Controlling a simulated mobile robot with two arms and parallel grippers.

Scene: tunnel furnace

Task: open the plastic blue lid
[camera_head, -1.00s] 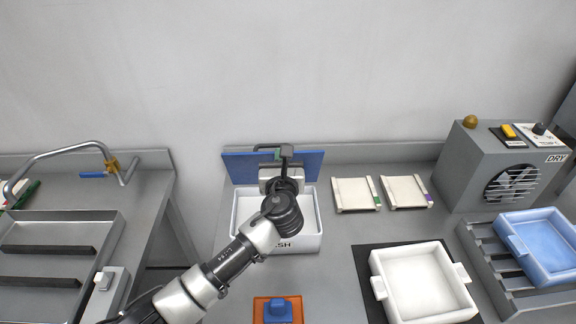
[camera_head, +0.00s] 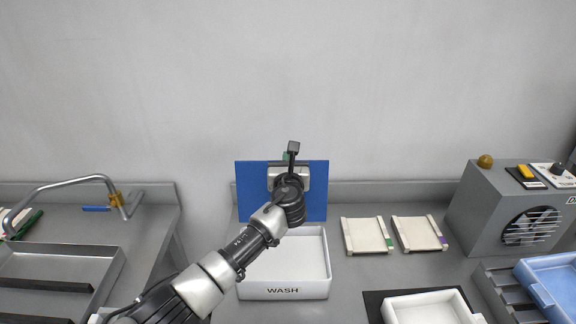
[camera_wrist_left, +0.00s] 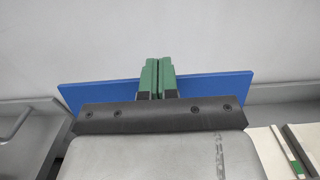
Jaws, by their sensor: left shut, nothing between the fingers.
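The blue lid (camera_head: 317,190) stands raised, roughly upright, at the back edge of the white box marked WASH (camera_head: 284,291). The box's inside is open to view and looks empty. My left gripper (camera_head: 289,155) is in front of the lid, near its top edge. In the left wrist view, the green fingers of my left gripper (camera_wrist_left: 157,78) are closed together with nothing between them, reaching past the lid's top edge (camera_wrist_left: 215,86). Whether they touch the lid I cannot tell. My right gripper is not in view.
Two cream plates (camera_head: 367,236) (camera_head: 419,233) lie right of the box. A white tray (camera_head: 428,309), a light blue tray (camera_head: 552,288) and the grey DRY machine (camera_head: 497,210) are further right. A sink with a faucet (camera_head: 70,188) is at left.

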